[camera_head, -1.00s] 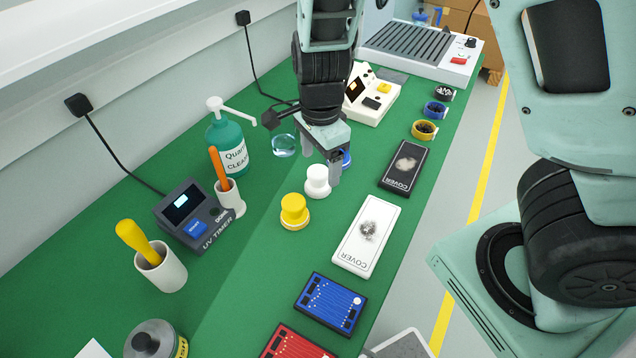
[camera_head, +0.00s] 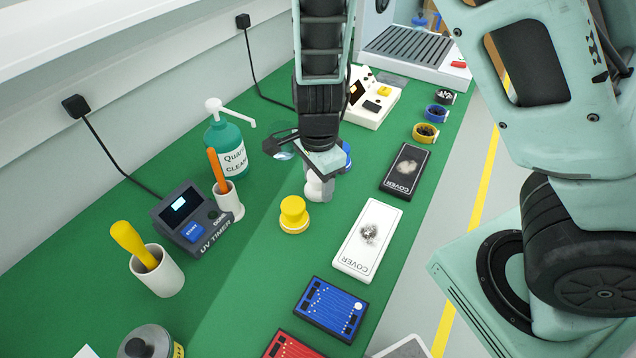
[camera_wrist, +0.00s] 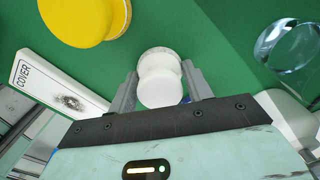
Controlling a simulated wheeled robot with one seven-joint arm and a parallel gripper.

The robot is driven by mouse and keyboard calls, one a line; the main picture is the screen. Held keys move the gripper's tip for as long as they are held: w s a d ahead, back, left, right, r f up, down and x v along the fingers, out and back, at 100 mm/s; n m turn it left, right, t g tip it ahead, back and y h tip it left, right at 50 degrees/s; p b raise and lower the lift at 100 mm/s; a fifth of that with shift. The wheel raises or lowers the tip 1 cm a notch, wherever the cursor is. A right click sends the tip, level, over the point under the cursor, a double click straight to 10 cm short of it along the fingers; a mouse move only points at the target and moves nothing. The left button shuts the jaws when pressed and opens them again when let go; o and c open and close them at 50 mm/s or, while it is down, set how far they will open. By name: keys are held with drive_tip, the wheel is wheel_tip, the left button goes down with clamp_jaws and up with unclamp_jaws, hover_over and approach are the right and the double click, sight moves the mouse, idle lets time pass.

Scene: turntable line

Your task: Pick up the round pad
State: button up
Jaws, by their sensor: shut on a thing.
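The white round pad (camera_head: 314,190) has a knobbed, waisted shape and stands upright on the green bench. In the wrist view the white pad (camera_wrist: 160,88) sits between my two grey fingers, one on each side of its waist. My gripper (camera_head: 319,184) points down over it and is shut on it. In the head view the fingers and wrist hide part of the pad. A similar yellow round pad (camera_head: 294,213) stands just left and nearer. A blue one (camera_head: 347,156) shows partly behind my gripper.
A clear glass disc (camera_wrist: 290,45) lies close by, partly hidden by my wrist in the head view. A white cover (camera_head: 367,240) and a black cover (camera_head: 404,172) lie to the right. The UV timer (camera_head: 192,215) and green bottle (camera_head: 228,150) stand left.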

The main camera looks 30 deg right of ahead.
wheel_tip(320, 180, up, 10)
drive_tip(key=p, duration=0.3)
idle(0.3)
